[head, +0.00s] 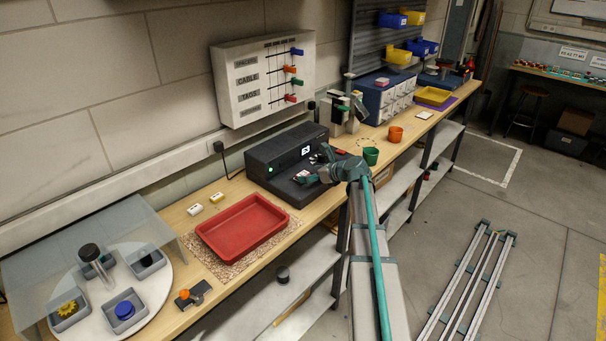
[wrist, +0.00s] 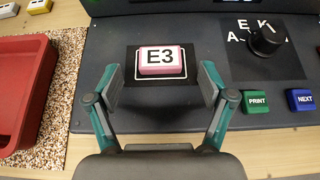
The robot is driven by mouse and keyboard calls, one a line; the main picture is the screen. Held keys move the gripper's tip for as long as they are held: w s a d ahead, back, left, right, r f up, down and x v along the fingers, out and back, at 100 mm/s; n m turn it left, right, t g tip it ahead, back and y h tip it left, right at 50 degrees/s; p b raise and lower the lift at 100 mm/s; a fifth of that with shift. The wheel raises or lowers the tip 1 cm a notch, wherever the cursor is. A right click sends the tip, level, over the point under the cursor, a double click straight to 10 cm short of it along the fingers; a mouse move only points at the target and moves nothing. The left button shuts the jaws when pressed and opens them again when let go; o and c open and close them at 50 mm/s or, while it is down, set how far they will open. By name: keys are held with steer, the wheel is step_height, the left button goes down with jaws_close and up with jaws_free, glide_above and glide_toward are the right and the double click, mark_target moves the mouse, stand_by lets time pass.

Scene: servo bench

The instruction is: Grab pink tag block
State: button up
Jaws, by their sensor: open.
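The pink tag block (wrist: 161,67), with a white top marked "E3", sits inside a white outline on a black patch of the dark machine (wrist: 100,60) in the wrist view. My gripper (wrist: 161,85) is open and empty, with one finger to each side of the block's near end and a gap on both sides. The fingers do not touch the block. In the head view my gripper (head: 312,177) is low over the front deck of the black machine (head: 285,150), and its fingers and the block are too small there to make out clearly.
A black knob (wrist: 267,40), a green PRINT button (wrist: 256,102) and a blue NEXT button (wrist: 301,100) are right of my gripper. A red tray (head: 243,228) lies left of the machine. A green cup (head: 371,156) and an orange cup (head: 395,134) stand to its right.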

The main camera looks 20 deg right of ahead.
steer(key=shift+x, duration=1.05)
steer(key=shift+c, duration=0.3)
steer(key=c, duration=0.9)
steer(key=shift+c, duration=0.2)
steer(key=shift+r, duration=0.2)
